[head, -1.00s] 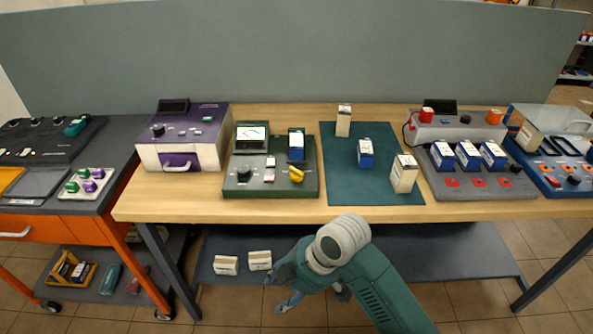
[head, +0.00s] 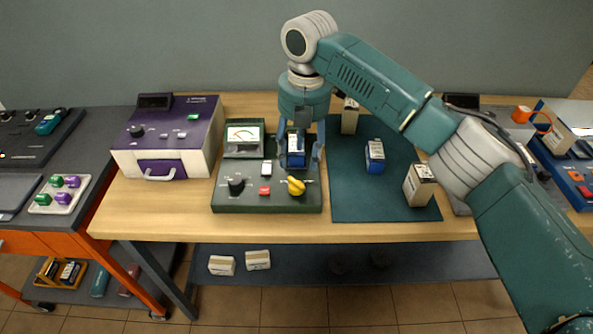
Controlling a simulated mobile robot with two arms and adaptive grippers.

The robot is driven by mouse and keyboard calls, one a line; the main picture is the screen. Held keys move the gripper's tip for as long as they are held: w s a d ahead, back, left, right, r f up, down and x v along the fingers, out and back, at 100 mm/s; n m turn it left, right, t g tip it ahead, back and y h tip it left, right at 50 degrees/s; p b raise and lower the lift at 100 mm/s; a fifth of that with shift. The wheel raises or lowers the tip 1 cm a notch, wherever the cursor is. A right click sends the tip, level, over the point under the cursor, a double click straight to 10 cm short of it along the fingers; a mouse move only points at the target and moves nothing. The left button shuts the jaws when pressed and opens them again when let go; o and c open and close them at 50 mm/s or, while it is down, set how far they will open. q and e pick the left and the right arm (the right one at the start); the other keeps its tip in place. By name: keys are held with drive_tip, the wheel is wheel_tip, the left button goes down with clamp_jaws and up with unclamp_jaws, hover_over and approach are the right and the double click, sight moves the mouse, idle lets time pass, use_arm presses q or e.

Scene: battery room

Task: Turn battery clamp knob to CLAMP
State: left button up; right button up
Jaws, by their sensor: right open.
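The dark green tester (head: 222,202) stands on the wooden bench, with a lit dial screen (head: 243,135) at its back left. A yellow knob (head: 296,186) is at its front right, and a black knob (head: 236,186) is at its front left. The labels are too small to read, so I cannot tell which position the yellow knob marks. A blue and white battery (head: 297,157) stands in the tester behind the yellow knob. My right gripper (head: 299,160) points down from above, open, with one finger on each side of the battery. I cannot tell whether they touch it. My left gripper is out of view.
A purple box (head: 168,160) stands close left of the tester. A teal mat (head: 370,208) on the right holds a blue battery (head: 375,156) and two cream batteries, one at the front (head: 419,184). My right arm crosses above the bench's right side.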

sight(296, 183)
drive_tip(key=shift+s+a+f+p, duration=0.1)
drive_tip(key=shift+s+f+p, duration=0.1)
drive_tip(key=shift+s+f, duration=0.3)
drive_tip(key=shift+s+f+p, duration=0.15)
drive_tip(key=shift+s+f, duration=0.05)
drive_tip(key=shift+f, duration=0.45)
drive_tip(key=f, duration=0.3)
drive_tip(key=shift+w+a+f+p, duration=0.15)
drive_tip(key=shift+w+f+p, duration=0.1)
drive_tip(key=shift+p, duration=0.1)
wheel_tip(296, 183, down, 4)
drive_tip(key=shift+w+a+r, duration=0.1)
drive_tip(key=shift+w, duration=0.05)
drive_tip(key=shift+c, duration=1.3)
drive_tip(key=c, duration=0.7)
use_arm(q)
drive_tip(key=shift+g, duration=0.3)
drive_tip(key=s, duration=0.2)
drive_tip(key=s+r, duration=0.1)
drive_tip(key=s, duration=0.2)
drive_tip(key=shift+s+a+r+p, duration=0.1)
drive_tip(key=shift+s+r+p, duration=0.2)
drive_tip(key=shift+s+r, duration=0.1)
use_arm(e)
drive_tip(key=shift+c, duration=0.3)
